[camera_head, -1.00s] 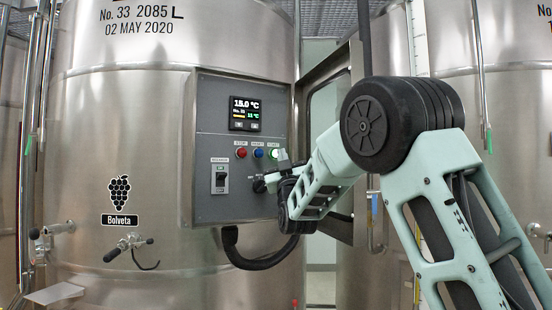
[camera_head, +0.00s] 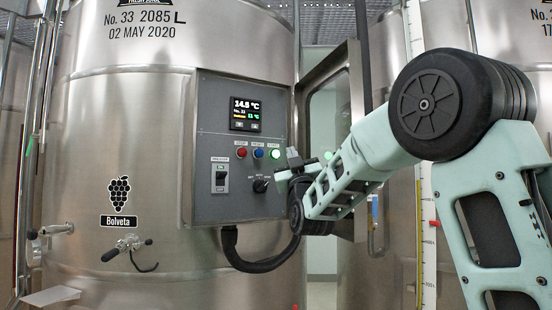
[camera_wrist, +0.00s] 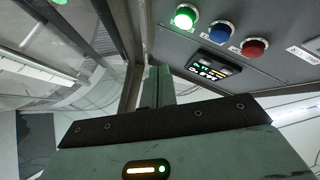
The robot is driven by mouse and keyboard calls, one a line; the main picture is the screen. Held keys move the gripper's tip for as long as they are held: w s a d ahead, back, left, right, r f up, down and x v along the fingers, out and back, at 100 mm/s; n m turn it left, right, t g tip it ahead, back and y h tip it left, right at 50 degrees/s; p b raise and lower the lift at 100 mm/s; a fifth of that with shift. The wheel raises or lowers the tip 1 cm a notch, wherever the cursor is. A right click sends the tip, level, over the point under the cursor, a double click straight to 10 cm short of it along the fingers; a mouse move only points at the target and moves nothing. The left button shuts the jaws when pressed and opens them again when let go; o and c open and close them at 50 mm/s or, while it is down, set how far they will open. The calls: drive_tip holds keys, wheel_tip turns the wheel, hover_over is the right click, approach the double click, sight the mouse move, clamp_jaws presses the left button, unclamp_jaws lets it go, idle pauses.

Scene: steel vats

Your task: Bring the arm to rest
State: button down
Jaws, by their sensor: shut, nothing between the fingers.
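My gripper (camera_head: 292,158) is in front of the right edge of the grey control panel (camera_head: 213,148), apart from the black rotary knob (camera_head: 261,185) to its left. In the wrist view my gripper's fingers (camera_wrist: 157,86) are together and empty, below the panel's lit green button (camera_wrist: 185,17). The blue button (camera_wrist: 222,33) and red button (camera_wrist: 254,47) sit beside it. In the head view my pale green arm reaches in from the right, bent at its large black joint.
The panel's glazed door (camera_head: 335,130) stands open just behind my gripper and forearm. The steel vat (camera_head: 120,150) fills the left, with a tap (camera_head: 128,246) low on it. A black cable (camera_head: 262,266) loops below the panel. Another vat (camera_head: 480,45) stands at right.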

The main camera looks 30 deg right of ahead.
idle(0.7)
drive_tip(key=w+a+f+n+g+y+b, duration=0.15)
drive_tip(key=a+f+g+y, duration=0.5)
drive_tip(key=a+f, duration=0.7)
drive_tip(key=s+a+f+n+g+y, duration=0.1)
drive_tip(key=s+a+f+g+y, duration=0.2)
drive_tip(key=a+f, duration=0.3)
drive_tip(key=s+a+f+n+g+y, duration=0.25)
drive_tip(key=a+f, duration=0.25)
drive_tip(key=f, duration=0.3)
drive_tip(key=s+a+f+g+y+b, duration=0.1)
drive_tip(key=s+a+f+g, duration=0.2)
drive_tip(key=s+f, duration=0.3)
drive_tip(key=s+a+f+g, duration=0.3)
drive_tip(key=s+f, duration=0.1)
drive_tip(key=s, duration=0.3)
drive_tip(key=s+d+f+n+g+h, duration=0.1)
drive_tip(key=s+f+g, duration=0.2)
drive_tip(key=s, duration=0.7)
drive_tip(key=s+d+f+n+g+h, duration=0.1)
drive_tip(key=s+f+g, duration=0.3)
drive_tip(key=s, duration=0.6)
drive_tip(key=shift+s+f+n+h+b, duration=0.15)
drive_tip(key=shift+f+n+h+b, duration=0.3)
drive_tip(key=shift+h, duration=0.25)
